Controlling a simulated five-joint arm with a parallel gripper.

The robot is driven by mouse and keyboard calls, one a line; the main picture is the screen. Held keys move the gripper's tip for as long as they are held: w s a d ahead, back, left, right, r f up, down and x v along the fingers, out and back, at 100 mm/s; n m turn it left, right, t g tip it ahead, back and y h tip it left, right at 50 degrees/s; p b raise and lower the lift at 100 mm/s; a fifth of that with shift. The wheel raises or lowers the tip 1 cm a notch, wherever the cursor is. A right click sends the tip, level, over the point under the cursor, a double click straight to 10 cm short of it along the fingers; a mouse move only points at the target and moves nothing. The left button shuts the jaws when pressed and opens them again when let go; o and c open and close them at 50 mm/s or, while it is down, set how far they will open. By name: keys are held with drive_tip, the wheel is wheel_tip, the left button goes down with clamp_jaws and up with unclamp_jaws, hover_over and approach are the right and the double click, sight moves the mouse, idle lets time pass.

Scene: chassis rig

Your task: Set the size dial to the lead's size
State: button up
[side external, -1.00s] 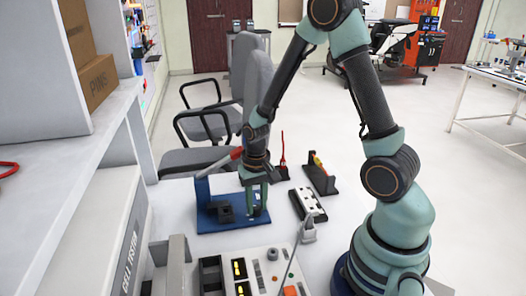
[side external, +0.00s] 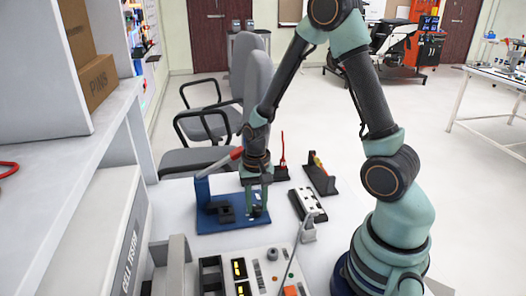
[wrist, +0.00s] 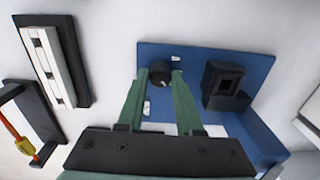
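A blue press base (side external: 228,227) with a red-handled lever (side external: 228,158) stands on the bench; its blue plate (wrist: 200,55) fills the middle of the wrist view. A round black dial (wrist: 160,73) with a small light mark sits on that plate, beside a black block with a square opening (wrist: 228,82). My gripper (wrist: 160,75) points at the plate with one green finger on each side of the dial. I cannot tell whether the fingers touch the dial. In the side view my gripper (side external: 258,212) is low over the plate's right part. The dial's size marks are not readable.
A white strip in a black holder (side external: 308,203) lies right of the press. A black stand with a yellow-and-red tool (side external: 320,172) is behind it. A grey clip with a cable (side external: 309,232) and a panel with lit displays (side external: 240,268) are in front.

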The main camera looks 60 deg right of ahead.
drive_tip(key=o, duration=0.3)
drive_tip(key=shift+o, duration=0.2)
wheel_tip(320, 180, up, 12)
idle(0.5)
wheel_tip(320, 180, up, 5)
drive_tip(key=n+t, duration=0.2)
drive_tip(key=n, duration=0.1)
hover_over(257, 206)
drive_tip(key=s+a, duration=0.1)
drive_tip(key=a, duration=0.2)
drive_tip(key=s+a+r+n+t, duration=0.3)
drive_tip(key=r+n, duration=0.3)
drive_tip(key=shift+s+a+t, duration=0.3)
drive_tip(key=shift+a, duration=0.05)
